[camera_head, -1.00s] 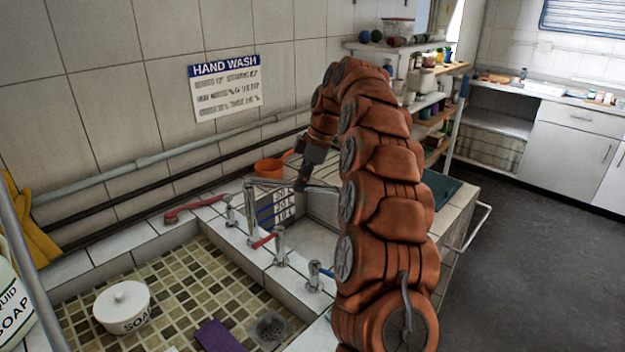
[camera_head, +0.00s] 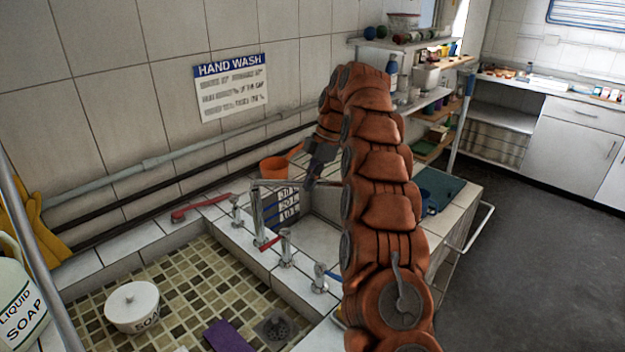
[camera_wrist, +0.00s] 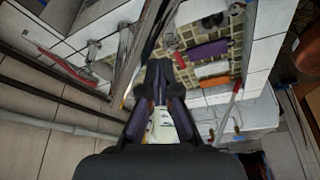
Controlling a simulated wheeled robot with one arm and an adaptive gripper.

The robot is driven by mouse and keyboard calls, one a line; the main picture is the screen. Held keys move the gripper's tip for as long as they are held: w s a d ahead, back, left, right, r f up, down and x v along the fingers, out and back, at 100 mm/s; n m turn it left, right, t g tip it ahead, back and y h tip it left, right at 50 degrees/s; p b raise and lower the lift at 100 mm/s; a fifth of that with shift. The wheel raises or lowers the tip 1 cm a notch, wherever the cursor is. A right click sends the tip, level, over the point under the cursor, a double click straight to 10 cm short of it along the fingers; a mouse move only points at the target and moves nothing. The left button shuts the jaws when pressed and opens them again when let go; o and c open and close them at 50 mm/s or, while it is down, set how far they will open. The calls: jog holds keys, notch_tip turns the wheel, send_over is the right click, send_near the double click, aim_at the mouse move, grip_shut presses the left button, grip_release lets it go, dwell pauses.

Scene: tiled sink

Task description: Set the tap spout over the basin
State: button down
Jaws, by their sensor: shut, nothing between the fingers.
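The chrome tap spout (camera_head: 285,183) runs from the top of its upright post (camera_head: 258,217) to the right, across the white basin (camera_head: 318,238) with litre marks on its wall. My arm hides the spout's far end. My gripper (camera_head: 308,186) points down and is shut and empty, right beside the spout; I cannot tell whether they touch. In the wrist view my gripper (camera_wrist: 158,68) has its dark fingers together, with shiny tap metal (camera_wrist: 128,58) close on their left.
A mosaic-floored sink (camera_head: 195,268) holds a white soap pot (camera_head: 132,305) and a purple cloth (camera_head: 229,336).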

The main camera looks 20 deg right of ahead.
jog(key=shift+w+d+n+p, duration=0.45)
jog(key=shift+w+n+p, duration=0.2)
jog(key=shift+p, duration=0.55)
jog(key=shift+w+a, duration=0.15)
jog(key=shift+w+d+p, duration=0.5)
jog(key=shift+w+p, duration=0.4)
jog(key=shift+p, duration=0.8)
